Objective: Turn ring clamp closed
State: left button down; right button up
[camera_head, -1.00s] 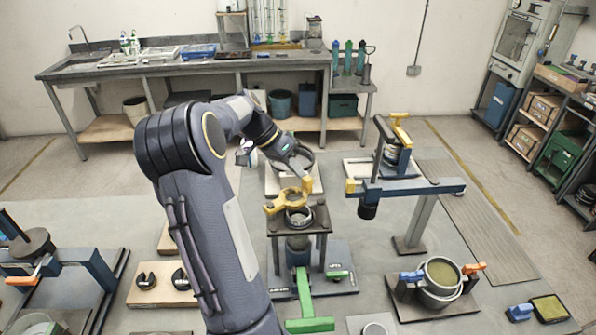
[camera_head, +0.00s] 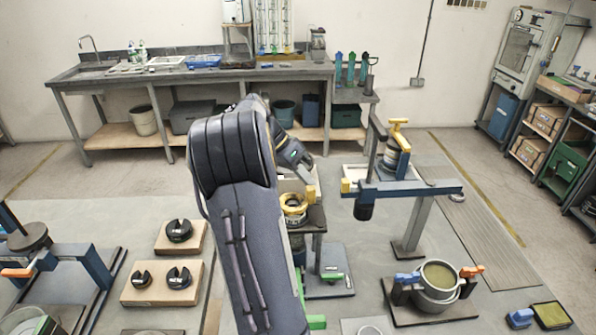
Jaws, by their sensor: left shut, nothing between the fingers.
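The yellow ring clamp (camera_head: 293,203) sits on top of a small dark stand (camera_head: 317,218) in the middle of the view. Its yellow part appears to lie around a metal ring, with its left side partly hidden by my arm. My left gripper (camera_head: 307,166) is just above and behind the clamp, pointing down to the right, shut and empty. Its fingertips are small, and I cannot tell whether they touch the clamp. My left arm covers much of the area left of the stand. My right gripper is not in view.
A blue beam on a grey post (camera_head: 415,188) stands right of the clamp. A pot with blue and orange handles (camera_head: 440,280) is at front right. Black weights on wooden blocks (camera_head: 160,283) lie left of my arm. A workbench (camera_head: 190,75) lines the back wall.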

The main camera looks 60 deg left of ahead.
aim_at(313, 188)
pick_arm(q)
jog(key=shift+d+m+h+b, duration=0.35)
jog(key=shift+d+m, duration=0.25)
jog(key=shift+d, duration=0.35)
jog(key=shift+s+d+g+b, duration=0.15)
jog(key=shift+d+g+b, duration=0.15)
jog(key=shift+d+b, duration=0.2)
jog(key=shift+d, duration=0.1)
jog(key=shift+r, duration=0.1)
jog(key=v, duration=0.7)
jog(key=shift+s+a+r, duration=0.2)
jog(key=shift+r, duration=0.05)
